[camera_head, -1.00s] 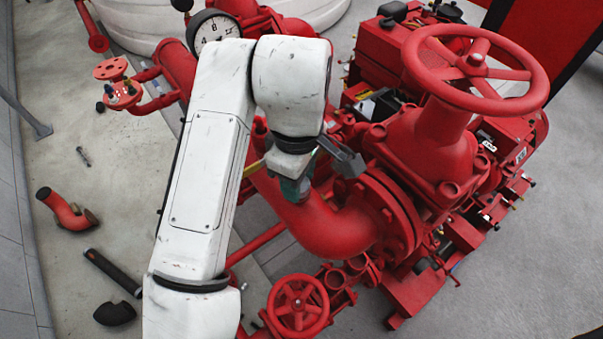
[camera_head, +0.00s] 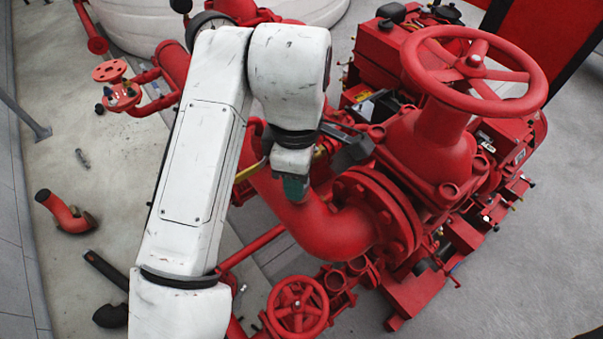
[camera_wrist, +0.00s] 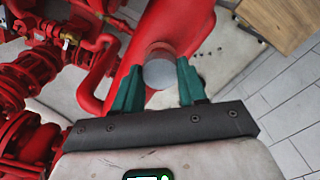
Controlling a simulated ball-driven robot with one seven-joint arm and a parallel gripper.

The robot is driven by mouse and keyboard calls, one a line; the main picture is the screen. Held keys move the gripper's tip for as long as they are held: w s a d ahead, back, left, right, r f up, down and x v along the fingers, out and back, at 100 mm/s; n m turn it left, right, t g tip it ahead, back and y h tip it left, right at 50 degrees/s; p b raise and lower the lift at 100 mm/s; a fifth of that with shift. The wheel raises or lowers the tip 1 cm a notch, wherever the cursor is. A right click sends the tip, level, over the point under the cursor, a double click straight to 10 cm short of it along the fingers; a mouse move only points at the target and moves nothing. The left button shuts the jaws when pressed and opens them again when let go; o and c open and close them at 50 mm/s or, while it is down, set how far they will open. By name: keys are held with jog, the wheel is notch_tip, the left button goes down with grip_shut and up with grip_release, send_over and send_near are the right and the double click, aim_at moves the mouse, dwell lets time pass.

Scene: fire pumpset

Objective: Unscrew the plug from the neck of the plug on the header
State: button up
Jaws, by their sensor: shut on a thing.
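The plug (camera_wrist: 160,70) is a grey, round-ended piece between my fingers in the wrist view. It stands against the header (camera_wrist: 170,22), a thick red pipe behind it. The neck under the plug is mostly hidden by the plug itself. My gripper (camera_wrist: 160,84) has green fingers, one on each side of the plug, and is shut on it. In the head view my gripper (camera_head: 296,188) points down over red piping, beside the big red elbow. The plug is hidden there, and I cannot tell how far it is turned out.
A large red handwheel valve (camera_head: 474,72) and the pump engine stand to the right. A small red handwheel (camera_head: 298,306) is below my gripper. A loose red elbow (camera_head: 66,212) and a dark pipe (camera_head: 106,270) lie on the floor at left. Several red pipes crowd the wrist view's left.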

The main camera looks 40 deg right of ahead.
jog(key=shift+r, duration=1.8)
